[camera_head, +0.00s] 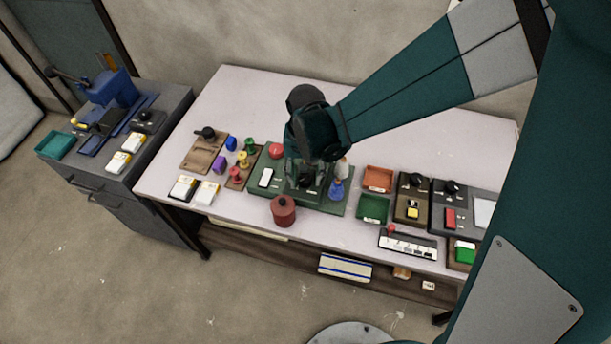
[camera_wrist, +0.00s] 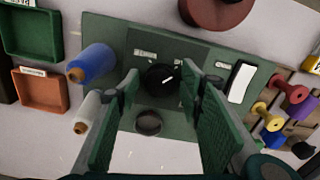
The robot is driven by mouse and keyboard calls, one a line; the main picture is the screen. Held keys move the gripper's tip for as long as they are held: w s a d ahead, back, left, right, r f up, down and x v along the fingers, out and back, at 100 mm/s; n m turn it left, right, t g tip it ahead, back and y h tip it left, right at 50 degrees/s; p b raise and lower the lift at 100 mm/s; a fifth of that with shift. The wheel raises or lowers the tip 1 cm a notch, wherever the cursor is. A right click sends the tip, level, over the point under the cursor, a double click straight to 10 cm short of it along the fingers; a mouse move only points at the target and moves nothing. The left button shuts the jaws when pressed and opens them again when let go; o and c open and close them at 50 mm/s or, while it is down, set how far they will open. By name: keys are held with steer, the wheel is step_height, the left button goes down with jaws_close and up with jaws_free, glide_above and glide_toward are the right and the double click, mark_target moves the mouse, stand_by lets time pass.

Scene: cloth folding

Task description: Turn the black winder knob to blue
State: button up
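The black winder knob (camera_wrist: 160,80) sits on the green board (camera_wrist: 100,30). A white mark on its top slants toward the upper right in the wrist view. Small labels stand around it, too blurred to read. A blue spool (camera_wrist: 92,64) and a white spool (camera_wrist: 86,112) stand beside it on the board. My gripper (camera_wrist: 168,90) is open, with one finger on either side of the knob and visible gaps to it. In the head view my gripper (camera_head: 305,177) hangs over the middle of the board (camera_head: 333,206) and largely covers the knob.
A dark round part (camera_wrist: 148,122) lies beside the knob. The board also bears a white switch (camera_head: 266,177) and a red button (camera_head: 276,150). A red pot (camera_head: 284,211) stands at its front edge. Orange (camera_head: 378,178) and green (camera_head: 373,208) trays are to the right. The table's back is clear.

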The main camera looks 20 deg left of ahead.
mark_target(306, 178)
steer(key=shift+o, duration=0.2)
steer(key=shift+r, duration=0.15)
step_height(306, 178, up, 12)
stand_by(1.0)
stand_by(0.5)
steer(key=d+r+t, duration=0.1)
steer(key=d+r, duration=0.2)
steer(key=d, duration=0.4)
steer(key=d+r+m+t+y, duration=0.1)
steer(key=d+r, duration=0.2)
steer(key=d, duration=0.3)
steer(key=d+r+t, duration=0.1)
steer(key=d+r, duration=0.2)
steer(key=d, duration=0.4)
steer(key=s+d+r+t, duration=0.1)
steer(key=s+d, duration=0.1)
steer(key=d, duration=0.3)
steer(key=s+d+r+m+t, duration=0.1)
steer(key=s+d, duration=0.2)
steer(key=d, duration=0.3)
steer(key=s+d+r+t+h, duration=0.1)
steer(key=s+d+t, duration=0.1)
steer(key=d, duration=0.4)
steer(key=shift+s+d, duration=0.2)
steer(key=shift+s, duration=0.1)
steer(key=shift+r, duration=0.1)
stand_by(1.5)
